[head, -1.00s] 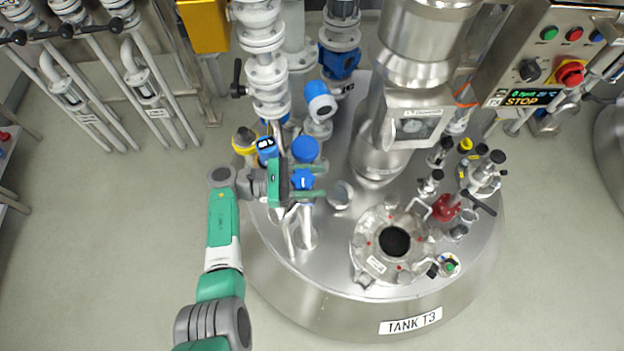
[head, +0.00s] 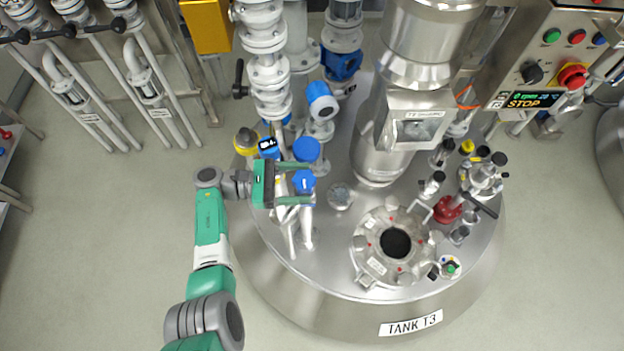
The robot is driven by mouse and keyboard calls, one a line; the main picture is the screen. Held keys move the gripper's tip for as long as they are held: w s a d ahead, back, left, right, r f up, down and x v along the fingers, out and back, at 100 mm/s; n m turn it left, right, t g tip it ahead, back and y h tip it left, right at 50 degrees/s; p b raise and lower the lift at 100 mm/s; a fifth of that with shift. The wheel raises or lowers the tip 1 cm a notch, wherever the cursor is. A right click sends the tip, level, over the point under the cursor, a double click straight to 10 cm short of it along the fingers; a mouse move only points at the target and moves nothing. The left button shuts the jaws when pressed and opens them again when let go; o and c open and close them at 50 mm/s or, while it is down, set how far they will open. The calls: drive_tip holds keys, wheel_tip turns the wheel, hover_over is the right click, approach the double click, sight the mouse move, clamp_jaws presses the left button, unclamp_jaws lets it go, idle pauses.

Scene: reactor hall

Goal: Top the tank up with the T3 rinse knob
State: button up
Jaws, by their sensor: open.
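A larger blue cap (head: 306,149) sits just behind the knob.
A digital gauge (head: 268,148) and a yellow-collared fitting (head: 246,141) stand close behind my gripper. A white vertical pipe (head: 268,80) rises behind them. A control panel (head: 540,80) reading STOP is at upper right. The floor at left is clear.

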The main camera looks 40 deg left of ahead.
drive_tip(key=v, duration=0.4)
drive_tip(key=shift+s, duration=0.1)
idle(0.4)
